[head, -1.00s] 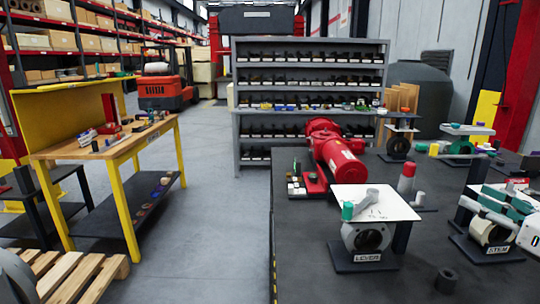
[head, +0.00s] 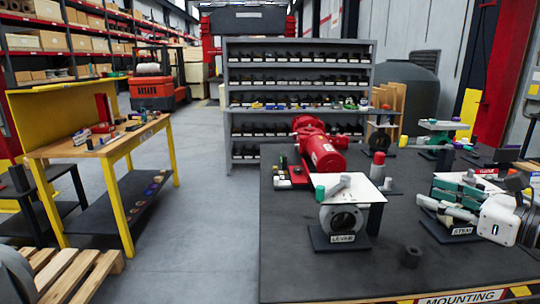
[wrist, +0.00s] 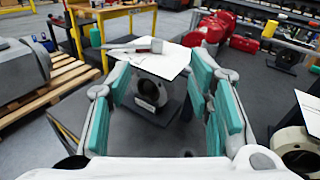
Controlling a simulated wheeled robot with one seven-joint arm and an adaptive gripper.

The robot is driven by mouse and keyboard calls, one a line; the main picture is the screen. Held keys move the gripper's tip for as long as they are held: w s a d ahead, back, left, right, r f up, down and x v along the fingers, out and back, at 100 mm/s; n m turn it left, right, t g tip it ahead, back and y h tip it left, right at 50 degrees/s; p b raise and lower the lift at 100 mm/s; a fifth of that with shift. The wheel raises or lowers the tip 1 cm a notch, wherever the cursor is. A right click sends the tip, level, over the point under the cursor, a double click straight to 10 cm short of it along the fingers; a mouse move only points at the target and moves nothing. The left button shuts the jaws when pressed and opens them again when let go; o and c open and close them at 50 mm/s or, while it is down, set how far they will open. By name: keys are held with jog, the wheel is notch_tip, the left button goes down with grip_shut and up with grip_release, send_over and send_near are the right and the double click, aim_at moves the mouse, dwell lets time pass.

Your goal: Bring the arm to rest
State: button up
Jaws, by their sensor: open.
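My gripper (head: 442,205) is at the right of the head view, above the dark table (head: 300,262), beside the stand labelled STEM (head: 462,230). In the wrist view my gripper (wrist: 165,95) has its two teal-padded fingers spread wide with nothing between them. Beyond them is the stand labelled LEVER (head: 343,228), a grey ring body with a white plate (head: 352,190) on top. A grey lever with a teal end (head: 332,188) lies on that plate. It also shows in the wrist view (wrist: 140,47). Whether my gripper touches the STEM stand cannot be told.
A red actuator (head: 320,150) lies behind the LEVER stand. Grey shelves (head: 300,95) stand behind, and a yellow-framed workbench (head: 100,150) at left. The table's front left is clear.

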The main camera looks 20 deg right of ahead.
jog(key=s+a+n+g+y, duration=0.1)
jog(key=a+n+g+y, duration=0.35)
jog(key=a, duration=0.75)
jog(key=s+a+n+g+y, duration=0.1)
jog(key=s+a+n+g, duration=0.1)
jog(key=a+n+g, duration=0.65)
jog(key=s+a+n+h+p, duration=0.1)
jog(key=s+a+n+h, duration=0.2)
jog(key=n, duration=0.6)
jog(key=s+a+f+n+h+p, duration=0.1)
jog(key=s+a+n+h, duration=0.3)
jog(key=s+n+h, duration=0.3)
jog(key=n, duration=0.2)
jog(key=shift+s+n+t, duration=0.35)
jog(key=shift+n+t, duration=0.05)
